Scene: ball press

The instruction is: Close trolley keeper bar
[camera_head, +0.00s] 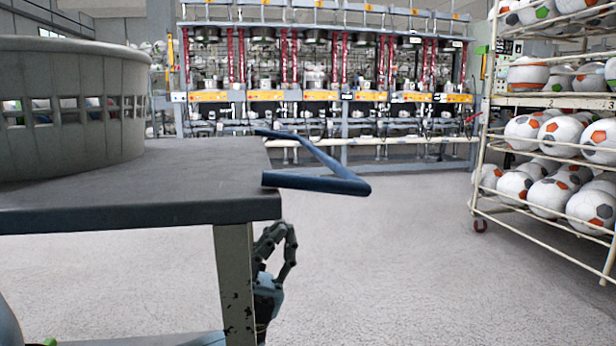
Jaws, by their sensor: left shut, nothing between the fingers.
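The ball trolley (545,152) is a cream tube rack on the right, holding several white balls with orange and grey patches. Its rails run across the front of the balls; I cannot tell which one is the keeper bar. A blue bent bar (325,184) sticks out from the right end of a dark-topped table (190,160); I cannot tell whether it is the keeper bar. My left gripper (284,229) is shut and empty, pointing up below the table's right corner and the blue bar, just right of the table leg. My right gripper is not in view.
A large grey slotted tub (70,105) stands on the table at the left. The table leg (234,285) is close beside my left gripper. A row of press machines (320,96) stands along the back. The floor (400,260) between table and trolley is clear.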

